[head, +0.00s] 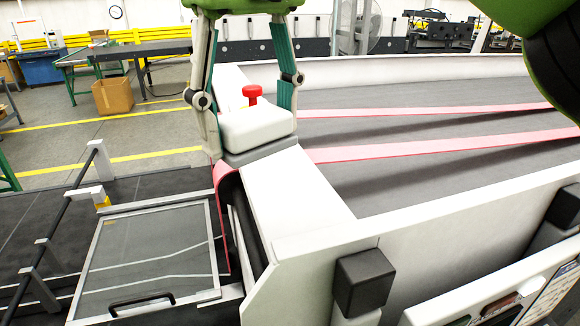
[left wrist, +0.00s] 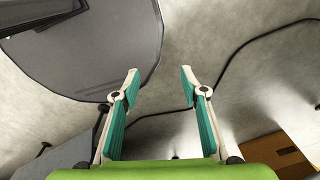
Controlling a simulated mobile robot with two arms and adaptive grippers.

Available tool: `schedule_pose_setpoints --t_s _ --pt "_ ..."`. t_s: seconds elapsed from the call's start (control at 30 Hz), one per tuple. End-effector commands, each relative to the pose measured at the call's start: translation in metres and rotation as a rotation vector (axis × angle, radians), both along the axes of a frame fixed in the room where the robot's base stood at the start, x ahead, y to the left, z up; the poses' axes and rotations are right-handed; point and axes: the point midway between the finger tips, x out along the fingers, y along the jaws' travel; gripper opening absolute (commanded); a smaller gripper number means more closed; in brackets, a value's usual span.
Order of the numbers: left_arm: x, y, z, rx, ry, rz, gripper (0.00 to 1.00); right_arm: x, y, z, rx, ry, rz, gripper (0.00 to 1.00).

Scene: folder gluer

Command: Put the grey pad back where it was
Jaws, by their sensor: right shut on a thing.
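My right gripper (head: 246,118) reaches down from the top of the head view. Its fingers stand wide apart, one on each side of a white block (head: 258,130) with a red knob (head: 252,94). The grey pad (head: 262,150) shows as a flat slab directly under that block, by the white rail top. I cannot tell whether pad and block are one piece. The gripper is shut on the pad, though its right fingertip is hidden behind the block. My left gripper (left wrist: 160,84) is open and empty in the left wrist view, above the floor.
A white machine rail (head: 300,195) runs below the pad. Pink belts (head: 400,150) cross the dark bed to the right. A framed clear cover (head: 150,255) with a black handle lies at left. A dark box (head: 363,280) juts out at the front.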

Motion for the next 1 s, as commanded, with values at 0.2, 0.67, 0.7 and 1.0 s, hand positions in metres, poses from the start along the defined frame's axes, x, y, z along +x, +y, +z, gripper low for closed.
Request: schedule_pose_setpoints --t_s 0.2,0.67,0.7,1.0 --pt "-0.002 -0.001 0.008 0.0 0.002 -0.002 0.4 0.036 -0.026 -0.034 -0.001 0.004 -0.002 0.38" --pt "0.028 -0.003 0.024 -0.006 -0.041 -0.002 0.4 0.059 -0.041 -0.082 -0.002 0.002 0.001 0.38" --pt "0.022 -0.003 0.025 -0.005 -0.033 -0.002 0.4 0.059 -0.041 -0.087 -0.001 0.002 0.0 0.38" --pt "0.012 -0.002 0.024 -0.003 -0.017 -0.001 0.4 0.058 -0.04 -0.099 0.0 0.0 0.0 0.38"
